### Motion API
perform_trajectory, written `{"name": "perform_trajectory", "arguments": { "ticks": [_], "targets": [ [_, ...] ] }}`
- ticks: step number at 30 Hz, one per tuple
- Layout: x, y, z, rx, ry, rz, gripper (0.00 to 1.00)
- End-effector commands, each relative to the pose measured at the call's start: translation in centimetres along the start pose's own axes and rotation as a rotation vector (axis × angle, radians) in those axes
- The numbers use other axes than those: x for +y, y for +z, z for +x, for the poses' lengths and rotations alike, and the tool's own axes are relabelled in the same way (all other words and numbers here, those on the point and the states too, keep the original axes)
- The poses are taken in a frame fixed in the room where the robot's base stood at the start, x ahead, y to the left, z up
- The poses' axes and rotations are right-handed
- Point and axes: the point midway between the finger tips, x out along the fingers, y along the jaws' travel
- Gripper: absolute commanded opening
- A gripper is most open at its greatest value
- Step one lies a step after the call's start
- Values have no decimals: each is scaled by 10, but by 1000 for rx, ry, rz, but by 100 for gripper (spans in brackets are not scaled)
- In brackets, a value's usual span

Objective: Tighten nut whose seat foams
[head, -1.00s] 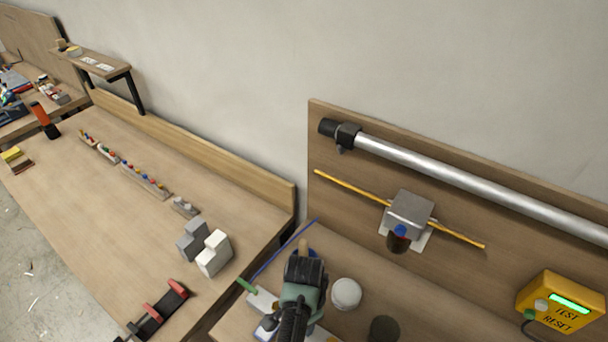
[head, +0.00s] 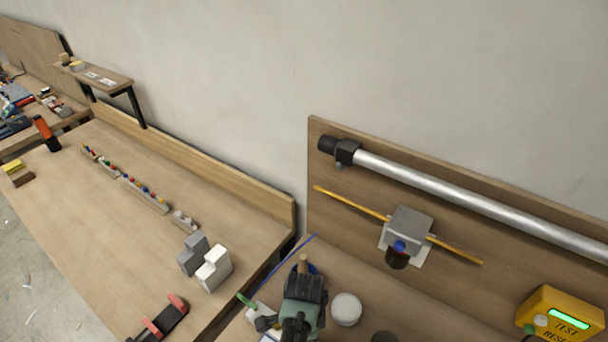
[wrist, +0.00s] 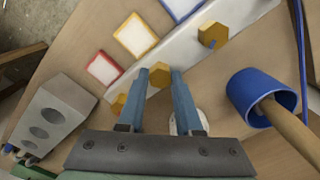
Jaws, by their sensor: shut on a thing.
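In the wrist view, several brass hex nuts sit in a row on a pale metal bar (wrist: 185,52). The middle nut (wrist: 159,75) is between the blue fingertips of my gripper (wrist: 160,73), which is shut on it. Another nut (wrist: 212,35) is up and to the right, clear of the fingers. A third nut (wrist: 118,104) is at lower left, partly hidden by the left finger. I see no foam at any nut. A blue cup (wrist: 245,92) with a wooden-handled tool (wrist: 288,125) stands to the right. In the head view, my gripper hides the bar and nuts.
Red (wrist: 103,68), yellow (wrist: 135,35) and blue framed cards lie beside the bar. A grey block with holes (wrist: 52,115) is at left. A white round jar (head: 346,309) stands right of my arm. A pipe (head: 450,192) and yellow test box (head: 560,315) are on the backboard.

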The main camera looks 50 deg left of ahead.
Motion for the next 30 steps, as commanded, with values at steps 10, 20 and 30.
{"name": "perform_trajectory", "arguments": {
  "ticks": [10,20,30],
  "targets": [
    [-1,-2,-1,3,-4,2,61],
    [0,-1,-1,1,-2,0,64],
    [-2,-1,-43,3,-7,0,64]
  ]
}}
